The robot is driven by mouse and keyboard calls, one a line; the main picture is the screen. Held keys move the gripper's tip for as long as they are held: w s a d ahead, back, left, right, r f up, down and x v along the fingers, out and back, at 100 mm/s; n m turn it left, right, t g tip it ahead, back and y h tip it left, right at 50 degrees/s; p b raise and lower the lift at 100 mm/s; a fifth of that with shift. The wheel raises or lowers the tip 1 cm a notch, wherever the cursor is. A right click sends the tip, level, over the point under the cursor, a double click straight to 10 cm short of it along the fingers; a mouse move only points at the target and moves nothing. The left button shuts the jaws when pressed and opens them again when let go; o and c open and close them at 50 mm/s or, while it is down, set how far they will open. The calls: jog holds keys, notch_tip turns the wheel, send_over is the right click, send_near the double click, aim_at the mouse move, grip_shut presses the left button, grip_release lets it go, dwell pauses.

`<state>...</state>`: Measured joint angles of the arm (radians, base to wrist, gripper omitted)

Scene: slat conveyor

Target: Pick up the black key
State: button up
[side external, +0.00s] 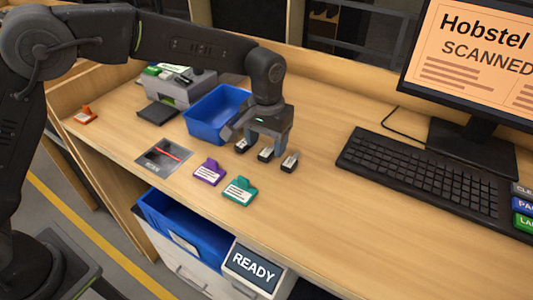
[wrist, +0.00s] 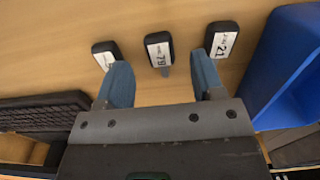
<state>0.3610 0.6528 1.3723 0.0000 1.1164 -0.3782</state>
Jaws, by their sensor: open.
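Three black key fobs with white labels lie in a row on the wooden desk. In the side view they are the left fob (side external: 241,147), the middle fob (side external: 266,155) and the right fob (side external: 289,162). In the wrist view, the middle fob (wrist: 158,48) is marked 79, the right one (wrist: 222,40) is marked 21, and the left one (wrist: 105,52) is partly hidden by a finger. A short grey piece sticks out of the middle fob. My gripper (side external: 260,146) is open and empty over the row; in the wrist view its fingers (wrist: 160,68) straddle the middle fob's line.
A blue bin (side external: 215,113) stands close behind my gripper. A purple tag (side external: 209,172) and a teal tag (side external: 240,190) lie in front. A keyboard (side external: 430,172) and monitor (side external: 470,60) are at right. A grey plate (side external: 163,154) with a red item lies left.

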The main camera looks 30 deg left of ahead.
aim_at(269, 152)
jog(key=shift+f, duration=1.25)
jog(key=c, duration=1)
